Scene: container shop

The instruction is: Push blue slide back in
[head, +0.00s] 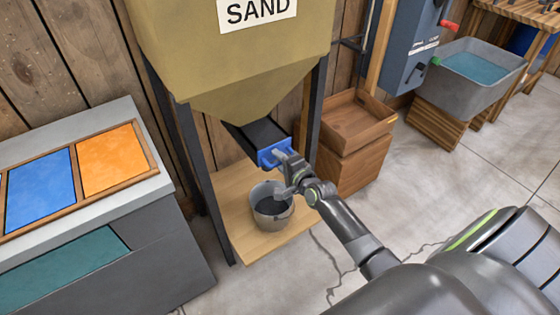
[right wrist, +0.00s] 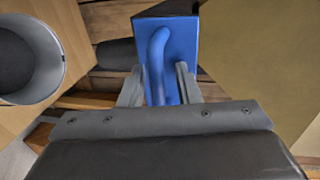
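The blue slide (head: 270,153) is at the front end of a dark chute under the tan hopper (head: 235,60) marked SAND. It sticks out from the hopper's underside. In the right wrist view, its blue plate (right wrist: 183,45) and curved blue handle (right wrist: 158,60) show up close. My right gripper (head: 281,174) is at the slide, fingers apart. In the right wrist view, the gripper (right wrist: 158,88) has one finger on each side of the handle, with narrow gaps visible. My left gripper is not in view.
A grey bucket (head: 272,208) stands on the wooden shelf (head: 235,190) below the slide; it also shows in the right wrist view (right wrist: 55,50). Dark stand legs flank the hopper. A wooden box (head: 352,125) is to the right, a grey cabinet (head: 150,250) to the left.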

